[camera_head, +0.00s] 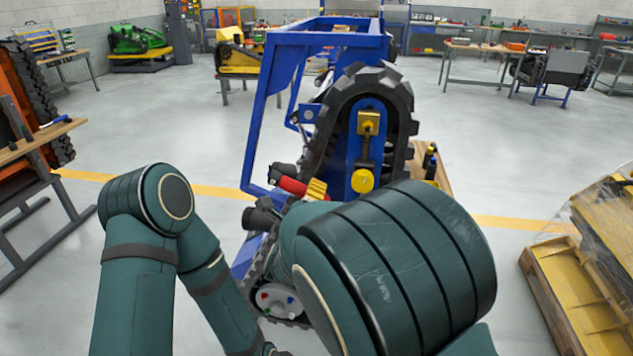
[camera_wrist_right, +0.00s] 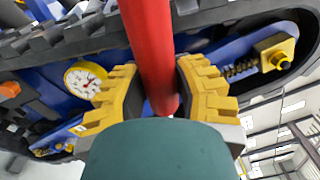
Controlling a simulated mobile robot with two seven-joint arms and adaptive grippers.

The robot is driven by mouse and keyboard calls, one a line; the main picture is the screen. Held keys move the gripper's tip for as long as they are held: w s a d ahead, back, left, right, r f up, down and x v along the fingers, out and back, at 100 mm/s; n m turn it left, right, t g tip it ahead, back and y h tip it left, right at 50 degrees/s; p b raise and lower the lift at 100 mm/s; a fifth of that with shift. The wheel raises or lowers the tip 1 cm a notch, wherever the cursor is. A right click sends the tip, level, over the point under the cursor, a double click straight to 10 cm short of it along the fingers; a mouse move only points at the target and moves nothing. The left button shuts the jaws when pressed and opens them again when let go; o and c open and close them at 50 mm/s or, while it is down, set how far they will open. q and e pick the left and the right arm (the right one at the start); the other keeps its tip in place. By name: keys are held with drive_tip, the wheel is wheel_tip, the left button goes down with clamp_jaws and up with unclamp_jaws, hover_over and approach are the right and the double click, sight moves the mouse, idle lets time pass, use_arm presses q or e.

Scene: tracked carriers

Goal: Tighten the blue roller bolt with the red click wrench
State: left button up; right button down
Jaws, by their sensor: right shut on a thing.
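The red click wrench (camera_head: 291,186) shows beside the blue carrier's track, partly hidden by my right arm. My right gripper (camera_head: 316,190) has yellow fingers. In the right wrist view my right gripper (camera_wrist_right: 160,92) is shut on the red shaft of the wrench (camera_wrist_right: 150,45), one finger on each side. A pale roller disc (camera_head: 278,301) with small coloured bolts sits low in the track. The blue bolt is too small to place surely, and the wrench's working end is not clearly seen. My left arm reaches down at the left; its gripper is out of view.
The blue carrier frame (camera_head: 270,110) and black track (camera_head: 400,90) stand close ahead.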

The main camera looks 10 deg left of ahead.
wheel_tip(320, 180, down, 10)
drive_tip(key=n+p, duration=0.5)
drive_tip(key=n, duration=0.4)
drive_tip(key=shift+a, duration=0.2)
drive_tip(key=shift+w, duration=0.4)
drive_tip(key=shift+p, duration=0.55)
drive_tip(key=shift+w, duration=0.3)
idle(0.7)
drive_tip(key=shift+p, duration=0.4)
drive_tip(key=shift+w, duration=0.45)
idle(0.8)
